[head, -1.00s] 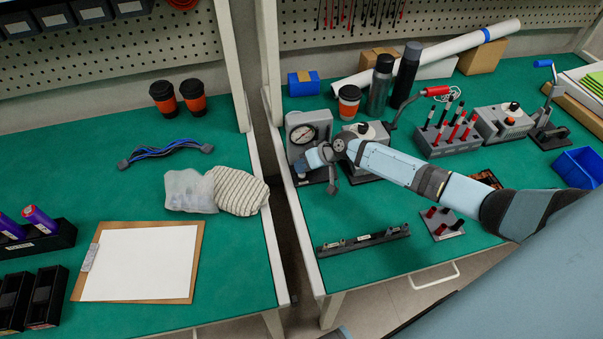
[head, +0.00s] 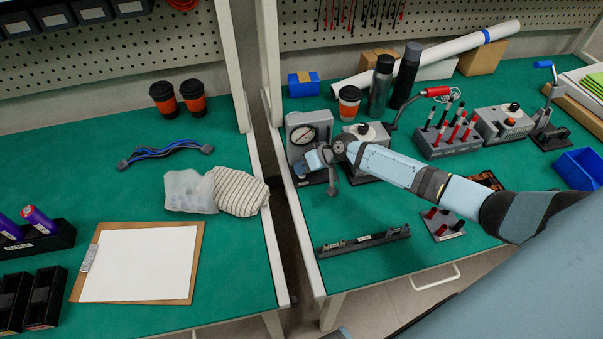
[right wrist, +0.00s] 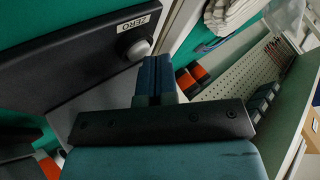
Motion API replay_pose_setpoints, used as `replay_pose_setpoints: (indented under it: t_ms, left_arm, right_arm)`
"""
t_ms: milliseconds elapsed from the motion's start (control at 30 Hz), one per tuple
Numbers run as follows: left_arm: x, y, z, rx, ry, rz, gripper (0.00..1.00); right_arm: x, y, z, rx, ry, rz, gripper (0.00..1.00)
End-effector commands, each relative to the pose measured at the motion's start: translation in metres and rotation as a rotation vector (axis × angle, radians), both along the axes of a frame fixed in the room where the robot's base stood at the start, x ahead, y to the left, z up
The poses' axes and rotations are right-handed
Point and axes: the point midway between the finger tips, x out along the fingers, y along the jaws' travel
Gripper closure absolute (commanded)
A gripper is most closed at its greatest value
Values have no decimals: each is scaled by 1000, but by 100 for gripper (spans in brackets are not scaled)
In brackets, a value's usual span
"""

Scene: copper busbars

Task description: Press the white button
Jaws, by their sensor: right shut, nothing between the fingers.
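The white button (right wrist: 136,48) is a small round knob beside a "ZERO" label on a dark base in the right wrist view. In the head view, a grey device with a round dial gauge (head: 304,134) stands near the left edge of the right bench. My right gripper (head: 301,170) is in front of that device, low by its base, and hides the button there. In the right wrist view its blue fingers (right wrist: 155,62) are shut and empty, with their tips right beside the button. I cannot tell whether they touch it. My left gripper is not in view.
A second grey box with a black knob (head: 367,131) stands just right of the gauge device. An orange cup (head: 349,100) and dark bottles (head: 381,84) stand behind. A dark bar rack (head: 363,241) lies nearer the front edge. A gap separates the two benches.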

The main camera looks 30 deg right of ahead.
Motion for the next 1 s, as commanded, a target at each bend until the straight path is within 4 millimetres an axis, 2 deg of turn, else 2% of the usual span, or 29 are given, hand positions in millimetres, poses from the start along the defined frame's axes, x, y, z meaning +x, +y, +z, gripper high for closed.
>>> replay_pose_setpoints:
  t_ms: [33,400,733,1000]
  left_arm:
    - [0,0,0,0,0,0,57]
    - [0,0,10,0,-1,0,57]
    - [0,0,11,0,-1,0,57]
    - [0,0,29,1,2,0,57]
  right_arm:
    - [-5,-7,-9,-9,19,-8,100]
    - [-1,-14,9,-11,13,-11,100]
    - [2,-15,15,-11,4,-14,100]
    - [3,-14,40,-9,2,-13,100]
